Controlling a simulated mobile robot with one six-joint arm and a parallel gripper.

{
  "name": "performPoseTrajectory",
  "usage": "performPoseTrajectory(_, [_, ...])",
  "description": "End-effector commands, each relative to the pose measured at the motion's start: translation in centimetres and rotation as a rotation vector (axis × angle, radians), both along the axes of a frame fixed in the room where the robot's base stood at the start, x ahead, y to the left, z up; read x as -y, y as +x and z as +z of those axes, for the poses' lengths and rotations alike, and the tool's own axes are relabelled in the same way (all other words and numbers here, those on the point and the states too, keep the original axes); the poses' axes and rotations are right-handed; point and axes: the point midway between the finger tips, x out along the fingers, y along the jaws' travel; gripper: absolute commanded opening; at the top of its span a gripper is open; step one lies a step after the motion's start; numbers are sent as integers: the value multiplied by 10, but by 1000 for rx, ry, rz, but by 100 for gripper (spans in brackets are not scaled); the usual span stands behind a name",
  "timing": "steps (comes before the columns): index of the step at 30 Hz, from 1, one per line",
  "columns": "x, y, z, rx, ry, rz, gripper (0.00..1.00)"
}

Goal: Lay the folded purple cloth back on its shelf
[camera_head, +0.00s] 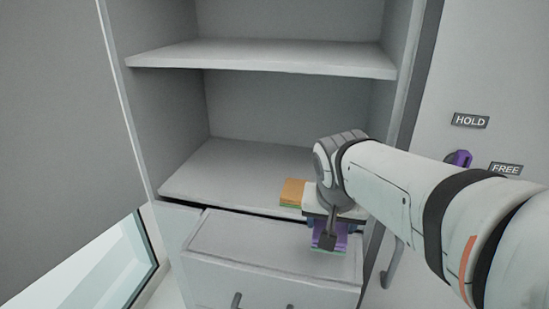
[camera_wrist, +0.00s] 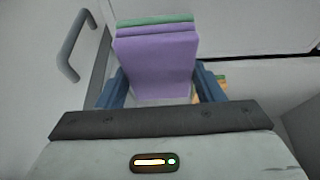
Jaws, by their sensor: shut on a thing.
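The folded purple cloth (camera_head: 322,240) is held in my gripper (camera_head: 329,226), in front of the lower shelf (camera_head: 225,165) and over the pale drawer unit (camera_head: 250,240). In the wrist view the purple cloth (camera_wrist: 155,65) sits between the two blue fingers of my gripper (camera_wrist: 162,88), which are shut on it. A green band shows along the cloth's far end; I cannot tell if it is trim or another layer. My wrist and arm hide part of the shelf's right end.
An orange folded cloth (camera_head: 293,191) with a green edge lies at the front of the lower shelf, just left of my gripper. The rest of that shelf is bare. An upper shelf (camera_head: 260,58) spans above. A panel with HOLD (camera_head: 470,121) and FREE labels stands at right.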

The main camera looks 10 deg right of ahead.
Motion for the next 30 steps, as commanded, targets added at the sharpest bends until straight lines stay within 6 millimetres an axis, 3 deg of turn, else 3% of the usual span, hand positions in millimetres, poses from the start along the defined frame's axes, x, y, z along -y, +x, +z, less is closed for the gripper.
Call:
performPoseTrajectory(21, [69, 155, 2, -4, 3, -16, 43])
performPoseTrajectory(24, [76, 172, 1, -6, 2, -15, 43])
performPoseTrajectory(30, [74, 168, -28, -4, 3, -16, 43])
